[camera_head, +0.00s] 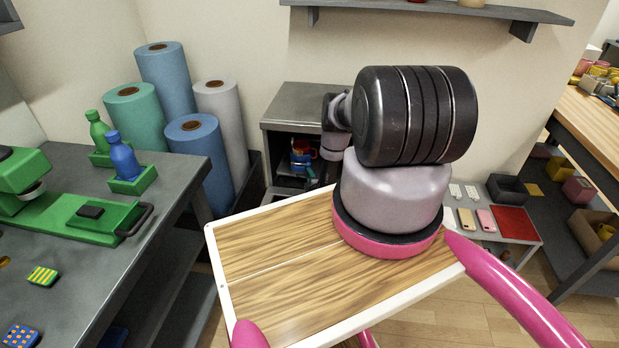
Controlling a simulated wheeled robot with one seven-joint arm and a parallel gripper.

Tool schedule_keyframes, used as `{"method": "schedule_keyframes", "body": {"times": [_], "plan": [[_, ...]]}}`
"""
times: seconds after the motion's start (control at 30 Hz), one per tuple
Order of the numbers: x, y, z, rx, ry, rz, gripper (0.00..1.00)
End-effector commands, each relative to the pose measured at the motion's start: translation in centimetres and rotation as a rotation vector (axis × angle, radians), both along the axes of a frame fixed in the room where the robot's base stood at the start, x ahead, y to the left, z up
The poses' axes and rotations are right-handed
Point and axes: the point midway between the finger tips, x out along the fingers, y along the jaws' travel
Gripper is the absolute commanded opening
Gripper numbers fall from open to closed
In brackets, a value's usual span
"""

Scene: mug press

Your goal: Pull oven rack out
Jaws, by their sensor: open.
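The oven (296,104) is a grey metal box with an open, dark front, standing against the back wall. Inside it a red mug (300,147) and something blue (298,160) show. The rack under them is dark and hard to make out. My arm reaches over to the oven's right side, and its black link hides that part of the oven. My gripper (313,174) is small and dark at the oven front, low and right of the mugs. It is open, and I cannot tell whether it touches the rack.
A dark bench (150,240) with a green press (60,205) stands at left. Blue, green and grey rolls (165,85) stand behind it, left of the oven. A shelf (430,10) hangs above. A low table (505,225) and a wooden workbench (590,125) stand at right.

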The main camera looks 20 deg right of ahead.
Motion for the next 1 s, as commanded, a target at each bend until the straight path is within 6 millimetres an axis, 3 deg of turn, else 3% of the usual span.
{"method": "schedule_keyframes", "body": {"times": [0.07,0.17,0.2,1.0], "plan": [[-0.02,0.0,0.0,0.0,0.0,0.0,0.45],[-0.02,0.0,0.01,0.0,0.0,0.0,0.07],[-0.02,0.0,0.01,0.0,0.0,0.0,0.0],[-0.03,-0.01,0.03,0.0,-0.001,0.0,0.0]]}}
